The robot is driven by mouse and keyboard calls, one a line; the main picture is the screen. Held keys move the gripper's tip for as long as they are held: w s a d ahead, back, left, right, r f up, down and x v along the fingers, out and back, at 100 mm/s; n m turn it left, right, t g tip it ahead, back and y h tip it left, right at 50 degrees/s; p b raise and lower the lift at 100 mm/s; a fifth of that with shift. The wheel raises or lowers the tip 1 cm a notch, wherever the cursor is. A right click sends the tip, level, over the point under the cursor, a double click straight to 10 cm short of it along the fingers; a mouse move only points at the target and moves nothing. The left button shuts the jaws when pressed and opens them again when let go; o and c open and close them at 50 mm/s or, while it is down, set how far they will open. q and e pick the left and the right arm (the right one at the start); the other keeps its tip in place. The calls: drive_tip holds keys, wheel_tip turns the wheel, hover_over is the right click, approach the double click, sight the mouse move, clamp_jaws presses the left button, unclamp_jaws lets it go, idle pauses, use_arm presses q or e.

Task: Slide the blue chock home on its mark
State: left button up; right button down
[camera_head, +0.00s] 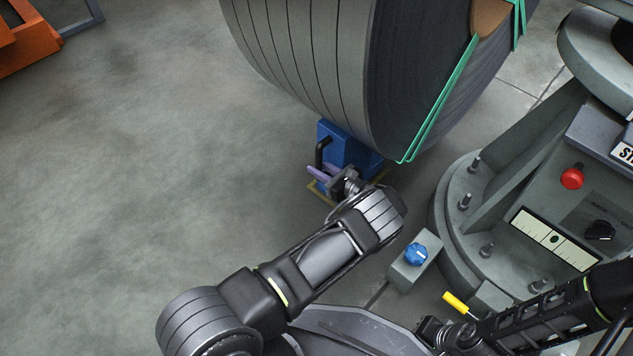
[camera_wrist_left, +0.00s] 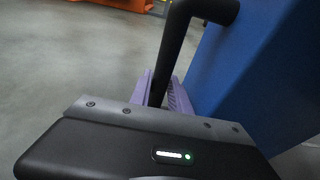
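The blue chock (camera_head: 349,152) stands on the floor against the underside of the big steel coil (camera_head: 305,60). A black bar handle (camera_head: 321,151) rises on its left side. Yellow mark lines (camera_head: 318,189) show on the floor at its near side, partly hidden by my left arm. My left gripper (camera_head: 322,172) has purple fingers at the handle. In the left wrist view the handle (camera_wrist_left: 172,55) runs down between the two fingers (camera_wrist_left: 160,92), which look closed on it; the blue chock (camera_wrist_left: 250,70) fills the right. My right gripper (camera_head: 440,333) is low right, its fingers unclear.
A grey machine base with bolts (camera_head: 465,201), a red button (camera_head: 571,178) and a black knob (camera_head: 599,230) stands at right. A grey box with a blue knob (camera_head: 416,253) and a yellow piece (camera_head: 458,304) are nearer.

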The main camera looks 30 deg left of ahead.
use_arm(q)
drive_tip(key=o, duration=0.4)
drive_tip(key=shift+o, duration=0.2)
drive_tip(key=shift+s+f, duration=0.2)
drive_tip(key=shift+f, duration=0.05)
drive_tip(key=p+v, duration=0.2)
drive_tip(key=v, duration=0.5)
drive_tip(key=shift+d+r, duration=0.35)
use_arm(e)
wheel_tip(320, 180, up, 3)
drive_tip(key=shift+f, duration=0.1)
